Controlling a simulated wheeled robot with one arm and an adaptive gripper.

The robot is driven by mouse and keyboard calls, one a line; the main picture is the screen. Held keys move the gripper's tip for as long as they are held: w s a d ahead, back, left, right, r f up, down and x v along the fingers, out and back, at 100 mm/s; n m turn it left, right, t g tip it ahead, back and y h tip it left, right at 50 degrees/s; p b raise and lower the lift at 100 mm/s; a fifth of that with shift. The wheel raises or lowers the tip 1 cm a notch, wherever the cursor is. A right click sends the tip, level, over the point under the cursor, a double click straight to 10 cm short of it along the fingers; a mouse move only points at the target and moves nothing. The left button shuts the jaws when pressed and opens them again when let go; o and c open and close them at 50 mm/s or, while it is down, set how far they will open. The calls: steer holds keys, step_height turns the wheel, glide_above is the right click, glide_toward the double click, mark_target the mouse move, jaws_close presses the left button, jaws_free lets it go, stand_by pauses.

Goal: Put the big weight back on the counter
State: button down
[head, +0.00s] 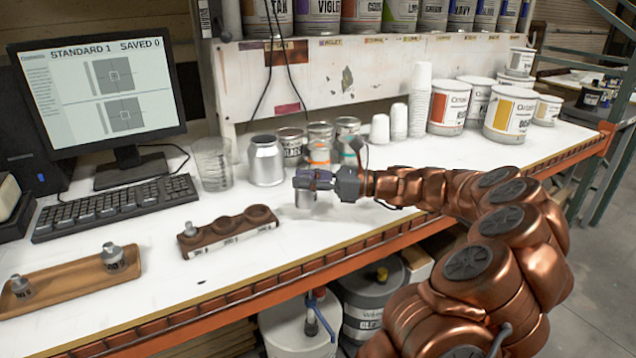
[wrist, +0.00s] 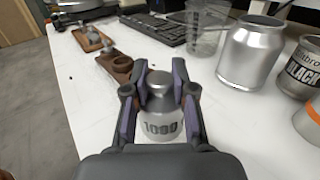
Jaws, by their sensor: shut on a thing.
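The big weight is a silver metal cylinder with a knob top, marked 1000 in the wrist view (wrist: 160,118). My gripper (head: 308,180) is shut on it, with a purple-padded finger on each side in the wrist view (wrist: 160,88). In the head view the weight (head: 304,199) shows below the fingers. It is upright, at or just above the white counter (head: 330,235); I cannot tell if its base touches.
A brown weight holder (head: 228,232) with round wells stands left of my gripper, one small weight in it. A wooden tray (head: 65,284) holds two weights. A silver canister (head: 266,160), a clear beaker (head: 213,163) and small cans stand behind. The counter's front is mostly clear.

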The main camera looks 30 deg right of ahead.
steer(key=shift+w+d+f+p, duration=0.1)
steer(key=shift+w+d+f, duration=0.3)
steer(key=shift+d+f, duration=0.35)
steer(key=shift+w+d+f+p, duration=0.15)
steer(key=shift+w+d+f, duration=0.35)
steer(key=shift+d, duration=0.45)
steer(key=shift+w+d+f+p, duration=0.1)
steer(key=shift+w+d+f, duration=0.2)
steer(key=shift+d+f, duration=0.5)
steer(key=c, duration=1)
jaws_free()
steer(key=shift+f, duration=0.1)
steer(key=shift+o, duration=0.2)
steer(key=v, duration=1.2)
steer(key=shift+s+b, duration=0.1)
steer(key=shift+b, duration=0.25)
